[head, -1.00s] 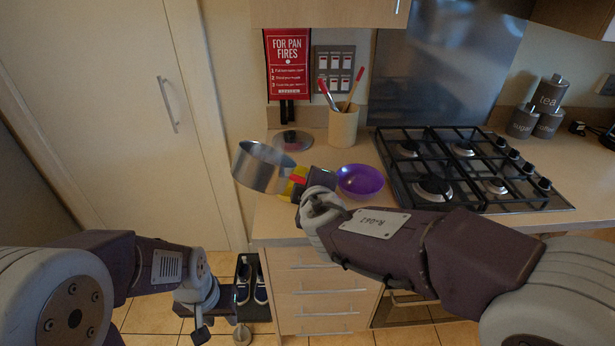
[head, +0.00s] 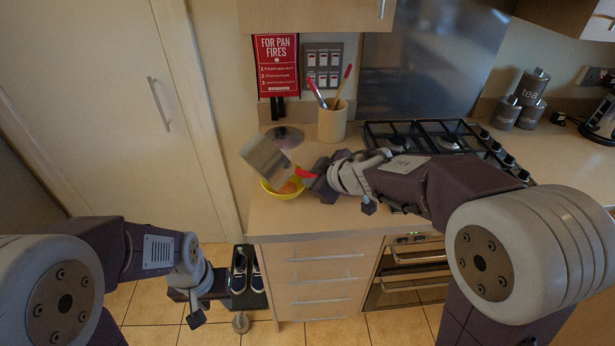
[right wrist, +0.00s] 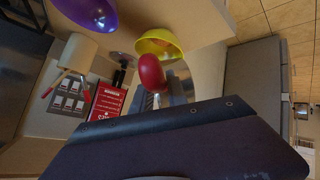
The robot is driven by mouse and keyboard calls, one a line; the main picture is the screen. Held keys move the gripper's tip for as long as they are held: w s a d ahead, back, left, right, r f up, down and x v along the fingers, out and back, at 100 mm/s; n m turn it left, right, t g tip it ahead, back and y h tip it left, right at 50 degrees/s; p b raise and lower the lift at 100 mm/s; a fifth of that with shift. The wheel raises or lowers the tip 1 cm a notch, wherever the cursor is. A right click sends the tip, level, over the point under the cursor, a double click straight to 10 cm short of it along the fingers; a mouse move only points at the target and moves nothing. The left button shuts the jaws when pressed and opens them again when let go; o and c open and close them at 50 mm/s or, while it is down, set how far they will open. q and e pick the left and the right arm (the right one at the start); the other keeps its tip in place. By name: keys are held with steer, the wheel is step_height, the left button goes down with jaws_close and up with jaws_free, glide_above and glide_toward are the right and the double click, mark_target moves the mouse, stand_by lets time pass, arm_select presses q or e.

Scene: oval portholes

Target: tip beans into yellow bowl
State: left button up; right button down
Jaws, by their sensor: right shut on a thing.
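The steel pan (head: 266,158) is tilted steeply, its mouth down toward the yellow bowl (head: 270,192) on the counter's left end. An orange-brown patch, apparently beans (head: 290,187), shows inside the bowl below the pan. My right gripper (head: 314,178) is shut on the pan's red handle (head: 304,173). In the right wrist view the handle's rounded red end (right wrist: 152,72) stands in front of the yellow bowl (right wrist: 158,36). The pan's inside is hidden. My left gripper (head: 205,295) hangs low in front of the cupboards, away from the pan; its fingers are unclear.
A purple bowl (right wrist: 88,12) shows in the right wrist view; my right arm hides it in the head view. A round lid (head: 285,136) and a utensil pot (head: 332,124) stand behind. The gas hob (head: 450,135) is to the right. Shoes (head: 239,270) sit on a low rack.

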steer(key=shift+w+d+f+m+g+y+p, duration=0.25)
steer(key=shift+w+d+m+g+y+p, duration=0.45)
steer(key=shift+p, duration=1.3)
steer(key=shift+w+d+f+m+g+y+p, duration=0.3)
steer(key=shift+d+m+g+y+p, duration=0.35)
steer(key=shift+p, duration=1.35)
steer(key=shift+d, duration=0.15)
stand_by(3.8)
